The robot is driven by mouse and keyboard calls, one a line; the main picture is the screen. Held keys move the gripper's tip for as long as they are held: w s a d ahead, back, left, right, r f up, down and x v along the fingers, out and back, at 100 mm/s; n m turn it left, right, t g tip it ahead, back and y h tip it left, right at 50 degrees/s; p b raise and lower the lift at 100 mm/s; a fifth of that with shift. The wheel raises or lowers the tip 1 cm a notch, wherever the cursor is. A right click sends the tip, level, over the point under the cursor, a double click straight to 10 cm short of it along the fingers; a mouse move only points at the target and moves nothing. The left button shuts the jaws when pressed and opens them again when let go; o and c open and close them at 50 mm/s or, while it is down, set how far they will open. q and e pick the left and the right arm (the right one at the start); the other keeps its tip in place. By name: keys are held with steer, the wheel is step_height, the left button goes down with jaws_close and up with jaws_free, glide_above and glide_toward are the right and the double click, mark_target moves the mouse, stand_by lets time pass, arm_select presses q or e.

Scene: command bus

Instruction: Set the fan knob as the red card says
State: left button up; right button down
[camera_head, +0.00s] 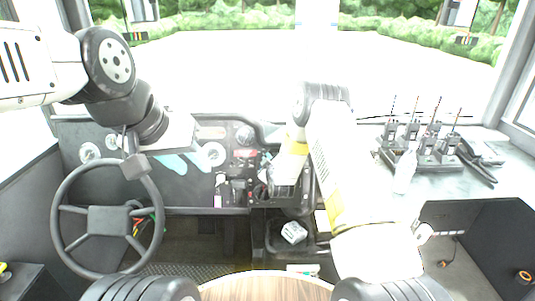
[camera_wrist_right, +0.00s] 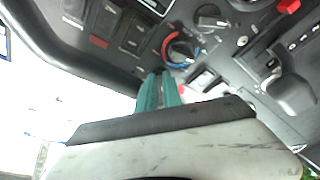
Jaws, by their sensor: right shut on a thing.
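My right gripper (camera_wrist_right: 160,88) has its teal fingers shut on a small dark knob (camera_wrist_right: 158,71) on the dash panel, in the right wrist view. The fingers cover most of this knob, so its pointer and markings are hidden. Beside it is a knob with a red and blue arc (camera_wrist_right: 181,51), and beyond that another dark knob (camera_wrist_right: 211,18). My left gripper (camera_head: 186,162) is open and empty in front of the dash, right of the steering wheel. I cannot make out a red card or its text for certain; a small red patch (camera_wrist_right: 288,6) shows at the wrist view's top right.
The steering wheel (camera_head: 108,219) stands at the left, close to my left arm. Several radios (camera_head: 433,150) stand in a charger on the right dash top. A white box-like object (camera_head: 293,232) lies low in the middle. Panel switches (camera_wrist_right: 103,18) are close to my right gripper.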

steer(key=m+h, duration=0.1)
steer(key=m, duration=0.3)
steer(key=shift+a+t, duration=0.2)
steer(key=shift+t, duration=0.1)
steer(key=m+h, duration=0.1)
steer(key=m, duration=0.3)
steer(key=shift+a+f, duration=0.1)
steer(key=m, duration=0.2)
steer(key=m+h, duration=0.1)
steer(key=m, duration=0.2)
steer(key=shift+a+m+h, duration=0.2)
steer(key=shift+m+h, duration=0.1)
steer(key=shift+a+m+h, duration=0.1)
steer(key=shift+m+h, duration=0.5)
steer(key=shift+m, duration=1.4)
steer(key=shift+w, duration=0.1)
steer(key=c, duration=1.5)
jaws_free()
